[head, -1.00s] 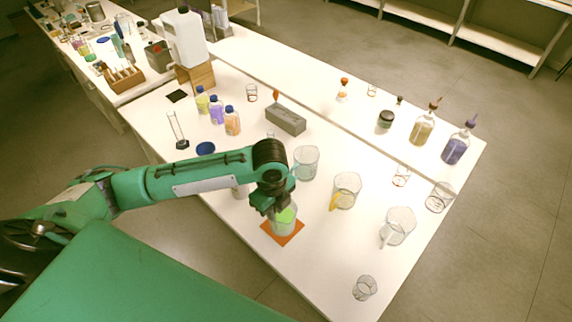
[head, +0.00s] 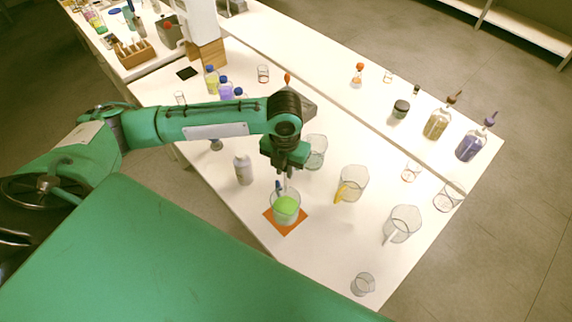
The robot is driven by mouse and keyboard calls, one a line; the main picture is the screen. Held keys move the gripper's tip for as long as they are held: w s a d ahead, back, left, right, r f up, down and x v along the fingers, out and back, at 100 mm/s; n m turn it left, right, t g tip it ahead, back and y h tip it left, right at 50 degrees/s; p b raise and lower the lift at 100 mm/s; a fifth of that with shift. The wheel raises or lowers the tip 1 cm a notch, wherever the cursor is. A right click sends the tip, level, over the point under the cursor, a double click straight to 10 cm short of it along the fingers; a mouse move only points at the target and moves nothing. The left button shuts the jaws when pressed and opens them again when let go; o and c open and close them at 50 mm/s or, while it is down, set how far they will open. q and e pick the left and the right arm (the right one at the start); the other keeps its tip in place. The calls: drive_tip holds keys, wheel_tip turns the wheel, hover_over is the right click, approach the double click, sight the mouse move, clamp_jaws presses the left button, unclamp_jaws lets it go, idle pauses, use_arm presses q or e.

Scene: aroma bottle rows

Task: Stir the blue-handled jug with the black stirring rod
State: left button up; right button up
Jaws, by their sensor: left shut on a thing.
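The jug with green contents (head: 285,212) stands upright on an orange mat (head: 270,215) near the table's front edge. A blue part, seemingly its handle, shows at its back left rim. My left gripper (head: 286,171) is above this jug, pointing down. It is shut on a thin stirring rod (head: 287,184) that hangs down toward the jug's mouth. The rod is small in the picture, so its colour and whether its tip is inside the jug are hard to tell. My right gripper is not in view.
Close by stand a white bottle (head: 244,170), a clear jug (head: 316,152), a yellow-handled jug (head: 353,180), a pale-handled jug (head: 404,222) and a small beaker (head: 363,284). Bottles (head: 437,124) line the back shelf. My left arm covers part of the table's left side.

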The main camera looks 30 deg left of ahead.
sight(285, 184)
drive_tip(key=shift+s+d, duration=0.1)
use_arm(q)
drive_tip(key=shift+r+p, duration=0.15)
drive_tip(key=shift+p, duration=0.45)
drive_tip(key=shift+f+b, duration=0.35)
drive_tip(key=shift+f, duration=0.45)
drive_tip(key=shift+f+b, duration=0.4)
drive_tip(key=shift+f, duration=1.1)
drive_tip(key=shift+f+b, duration=0.7)
drive_tip(key=shift+f, duration=1.05)
drive_tip(key=shift+f+b, duration=1.1)
drive_tip(key=shift+f, duration=1.5)
drive_tip(key=shift+f+b, duration=0.3)
drive_tip(key=shift+f, duration=0.6)
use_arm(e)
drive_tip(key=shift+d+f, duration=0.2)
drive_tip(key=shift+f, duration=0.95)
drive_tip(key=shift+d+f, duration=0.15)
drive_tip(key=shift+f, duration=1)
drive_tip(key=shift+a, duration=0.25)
